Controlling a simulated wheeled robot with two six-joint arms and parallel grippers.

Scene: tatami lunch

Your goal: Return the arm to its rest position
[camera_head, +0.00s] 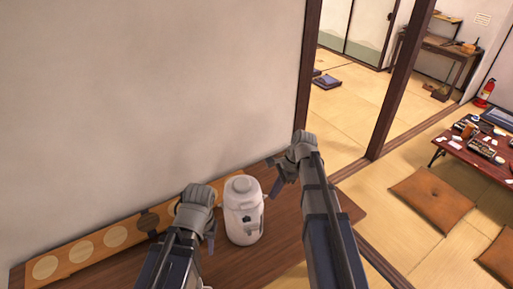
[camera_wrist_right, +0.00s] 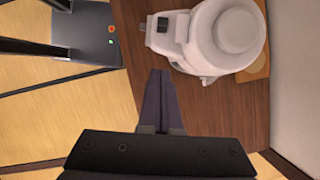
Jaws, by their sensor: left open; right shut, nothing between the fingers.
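My left gripper (camera_head: 210,236) is over the wooden counter, left of a white hot-water dispenser (camera_head: 243,212), with open jaws. My right gripper (camera_head: 276,176) is right of the dispenser, apart from it. In the right wrist view the right gripper's fingers (camera_wrist_right: 161,100) are together with nothing between them, and the dispenser (camera_wrist_right: 225,38) stands beyond them at the upper right. The dispenser is upright on the counter. The left fingertips are partly hidden by the wrist in the head view.
The counter (camera_head: 225,265) runs along a plain wall. A board with round pale inlays (camera_head: 84,250) lies at its back left. On the tatami at right are brown cushions (camera_head: 431,196) and a low table (camera_head: 482,160) with items on it. A wooden post (camera_head: 402,75) stands behind.

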